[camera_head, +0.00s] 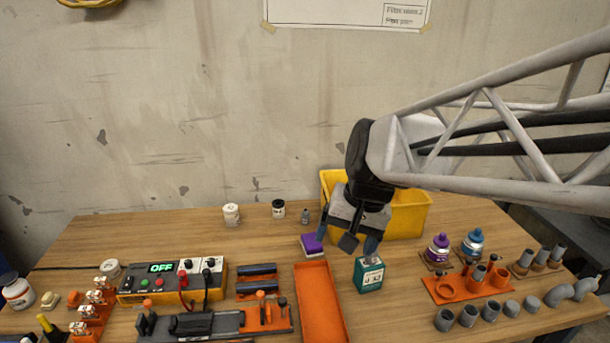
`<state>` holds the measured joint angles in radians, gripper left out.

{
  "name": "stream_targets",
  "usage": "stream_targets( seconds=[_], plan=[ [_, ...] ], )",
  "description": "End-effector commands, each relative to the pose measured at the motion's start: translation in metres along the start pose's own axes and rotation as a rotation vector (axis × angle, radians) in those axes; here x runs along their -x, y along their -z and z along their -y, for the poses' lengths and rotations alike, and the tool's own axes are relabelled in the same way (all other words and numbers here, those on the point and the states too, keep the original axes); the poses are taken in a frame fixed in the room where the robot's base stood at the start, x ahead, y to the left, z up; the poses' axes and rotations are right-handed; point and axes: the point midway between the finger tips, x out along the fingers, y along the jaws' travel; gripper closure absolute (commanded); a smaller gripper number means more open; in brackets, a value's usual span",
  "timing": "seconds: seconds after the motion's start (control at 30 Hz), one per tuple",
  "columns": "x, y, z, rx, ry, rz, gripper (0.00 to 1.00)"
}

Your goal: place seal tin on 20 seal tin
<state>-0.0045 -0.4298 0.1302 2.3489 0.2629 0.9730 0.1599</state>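A green tin-like box (370,278) with a pale label stands on the table, right of centre. The label is too small to read, so I cannot be sure that it is the seal tin. My gripper (347,242) hangs just behind and above it. Its two fingers are spread apart, one to the left and one to the right, with nothing visible between them. The right finger's tip is close to the green box's top; I cannot tell whether they touch. A purple block (312,245) with a pale edge lies near the left finger. No other seal tin can be clearly identified.
A yellow bin (408,215) stands behind my gripper. An empty orange tray (320,303) lies left of the green box. Right are purple (438,248) and blue-capped (472,243) bottles, an orange holder (446,291) and several grey pipe pieces. A control box (172,283) is left.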

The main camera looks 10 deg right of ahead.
Motion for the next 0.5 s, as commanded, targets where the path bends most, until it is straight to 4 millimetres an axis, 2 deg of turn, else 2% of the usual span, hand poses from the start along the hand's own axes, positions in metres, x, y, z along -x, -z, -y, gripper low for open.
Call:
stream_targets(
  seconds=[0.1, 0.3, 0.5],
  plan=[
    [0.006, -0.026, -0.019, 0.075, -0.049, -0.039, 0.16],
    [0.010, -0.065, -0.050, 0.196, -0.135, -0.093, 0.16],
    [0.011, -0.087, -0.068, 0.272, -0.191, -0.126, 0.16]
  ],
)
